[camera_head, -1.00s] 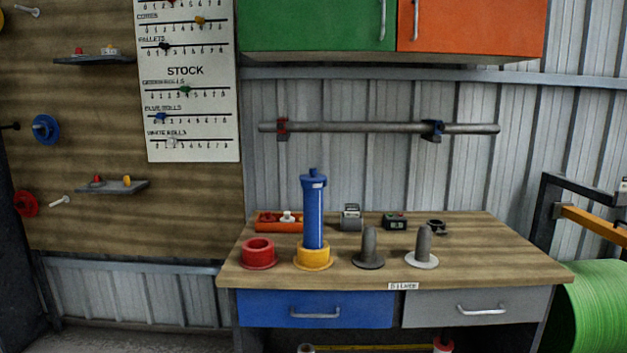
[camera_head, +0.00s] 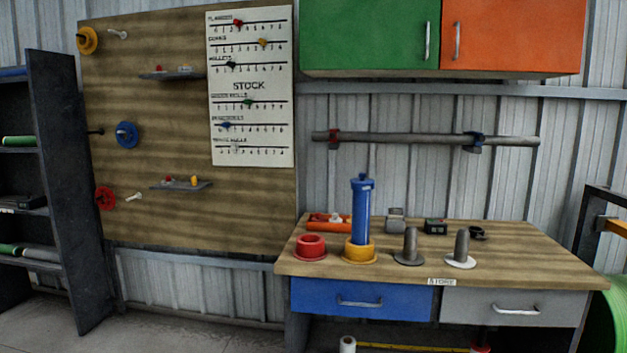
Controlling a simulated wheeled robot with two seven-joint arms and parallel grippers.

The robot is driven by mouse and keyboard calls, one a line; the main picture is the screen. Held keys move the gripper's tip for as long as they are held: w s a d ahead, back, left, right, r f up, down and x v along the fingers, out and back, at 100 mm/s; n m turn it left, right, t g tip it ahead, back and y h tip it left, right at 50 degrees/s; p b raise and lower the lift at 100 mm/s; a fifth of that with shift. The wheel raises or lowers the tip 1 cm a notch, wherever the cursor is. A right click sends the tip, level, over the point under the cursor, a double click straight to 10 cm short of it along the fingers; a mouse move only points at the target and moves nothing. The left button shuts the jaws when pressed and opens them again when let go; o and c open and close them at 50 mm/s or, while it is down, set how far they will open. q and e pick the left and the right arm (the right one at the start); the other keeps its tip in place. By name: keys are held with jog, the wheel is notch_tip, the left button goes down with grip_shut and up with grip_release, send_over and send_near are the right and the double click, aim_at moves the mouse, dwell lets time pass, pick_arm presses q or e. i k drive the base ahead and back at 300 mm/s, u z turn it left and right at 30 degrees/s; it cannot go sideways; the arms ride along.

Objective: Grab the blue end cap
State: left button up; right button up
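A blue round flanged piece (camera_head: 126,134) hangs on the wooden wall board at the left, between a yellow one above and a red one below. It looks like an end cap. A blue cylinder (camera_head: 361,210) stands upright in a yellow flanged ring (camera_head: 359,251) on the workbench, with a blue cap-like top (camera_head: 362,182). I cannot tell from the picture which blue piece the name end cap fits. Neither of my grippers is in view.
The wooden board (camera_head: 190,215) also carries two small shelves and a stock chart (camera_head: 251,130). A dark rack (camera_head: 75,200) stands at the far left. The workbench (camera_head: 400,270) holds a red ring (camera_head: 311,246) and two grey posts. Floor is clear before the board.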

aim_at(357, 183)
jog(key=u, duration=0.85)
jog(key=i, duration=2.1)
jog(key=z, duration=0.8)
jog(key=i, duration=0.5)
jog(key=z, duration=0.55)
